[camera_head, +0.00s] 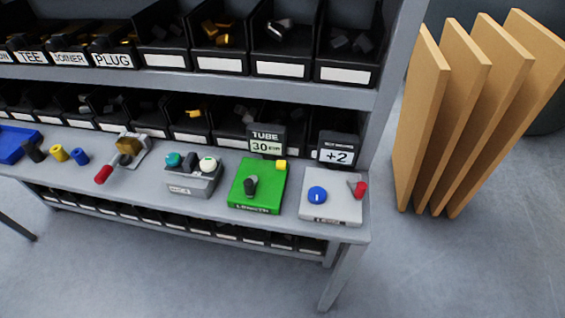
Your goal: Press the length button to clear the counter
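The green box (239,198) with a "LENGTH" label on its front edge sits on the grey bench, right of the middle. A dark upright knob or lever (250,187) stands on its top. A small yellow button (281,164) is at its back right corner. A dark display (266,139) behind the box reads "TUBE" and "30", followed by small letters that I cannot read surely. My gripper is not in view, and nothing covers the green box.
Right of the green box is a light grey box (346,209) with a blue dial and red lever, and a "+2" display (336,149) behind. Left is a grey box (194,184) with several knobs. Shelves of bins (345,75) rise behind. Boards (420,110) lean at right.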

